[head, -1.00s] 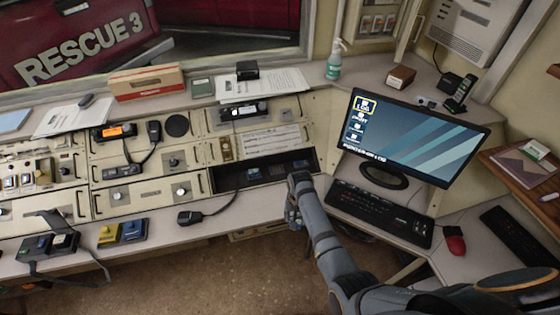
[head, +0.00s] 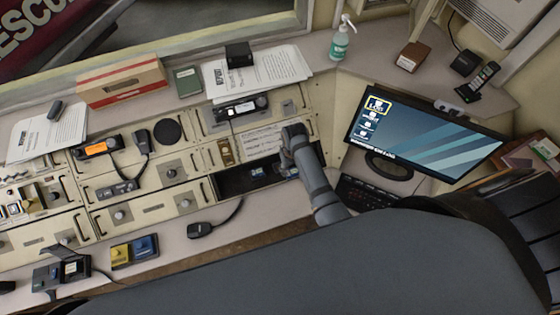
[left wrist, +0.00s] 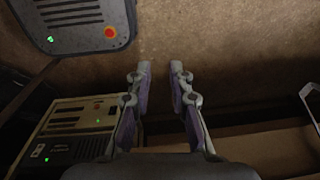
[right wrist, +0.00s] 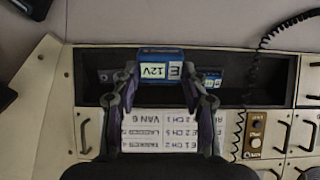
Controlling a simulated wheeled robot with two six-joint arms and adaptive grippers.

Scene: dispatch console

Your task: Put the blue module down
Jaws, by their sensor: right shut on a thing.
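The blue module (right wrist: 160,54), with a white and yellow-green "12V" label, is between the fingers of my right gripper (right wrist: 159,80) in the right wrist view. My right gripper is shut on it. The module is over the dark open bay (right wrist: 85,92) of the console; whether it touches the bay floor I cannot tell. In the head view my right gripper (head: 294,150) reaches to the right part of the bay (head: 232,184), and my arm hides part of it. My left gripper (left wrist: 160,75) is open and empty in the left wrist view.
Another blue-labelled unit (right wrist: 211,79) sits in the bay, right of the held module. A label sheet (right wrist: 165,128) lies by the bay. A coiled cord (right wrist: 250,65) hangs across the bay's right part. The monitor (head: 425,135) stands right of my arm.

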